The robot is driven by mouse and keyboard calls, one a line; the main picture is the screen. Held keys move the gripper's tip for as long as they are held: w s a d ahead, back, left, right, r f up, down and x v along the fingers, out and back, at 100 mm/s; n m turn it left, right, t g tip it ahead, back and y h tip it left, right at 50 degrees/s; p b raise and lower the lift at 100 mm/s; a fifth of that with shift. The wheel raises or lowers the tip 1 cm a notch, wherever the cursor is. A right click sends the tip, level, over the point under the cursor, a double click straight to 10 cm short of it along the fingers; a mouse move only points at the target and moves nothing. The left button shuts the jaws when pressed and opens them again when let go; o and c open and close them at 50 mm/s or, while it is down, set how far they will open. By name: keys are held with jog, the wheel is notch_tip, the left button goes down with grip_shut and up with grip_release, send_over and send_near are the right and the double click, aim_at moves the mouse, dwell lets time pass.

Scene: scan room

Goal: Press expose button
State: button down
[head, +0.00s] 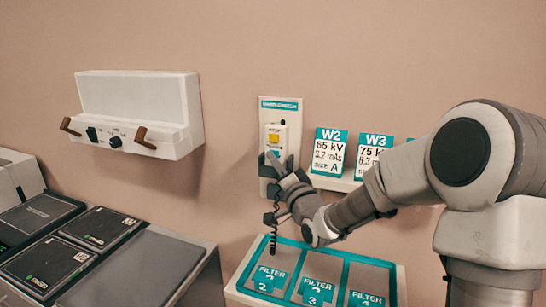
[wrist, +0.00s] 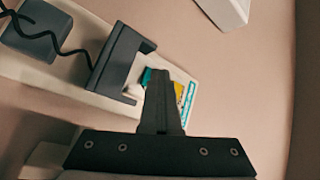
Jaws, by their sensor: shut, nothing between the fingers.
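I cannot tell which part is the expose button. My gripper (head: 270,160) is in front of the switch's lower part and hides it; contact cannot be told. A grey bracket (wrist: 122,65) is beside the fingers in that view. A dark coiled cord (head: 273,215) hangs below.
A white wall box (head: 139,108) with knobs and brown handles is at the left. Cards W2 (head: 328,152) and W3 (head: 373,155) stand on a ledge right of the switch. A teal filter tray (head: 240,277) is below. Dark cassettes (head: 95,228) lie at lower left.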

dwell(0.4)
jog(key=shift+s+a+b, duration=0.25)
jog(key=shift+s+b, duration=0.05)
jog(key=shift+s, duration=0.5)
jog(key=shift+s, duration=0.1)
jog(key=s, duration=0.1)
jog(key=s+a, duration=0.1)
jog(key=s, duration=0.1)
jog(key=s+b, duration=0.1)
jog(key=shift+s+a, duration=0.25)
jog(key=shift+a, duration=0.1)
dwell(1.0)
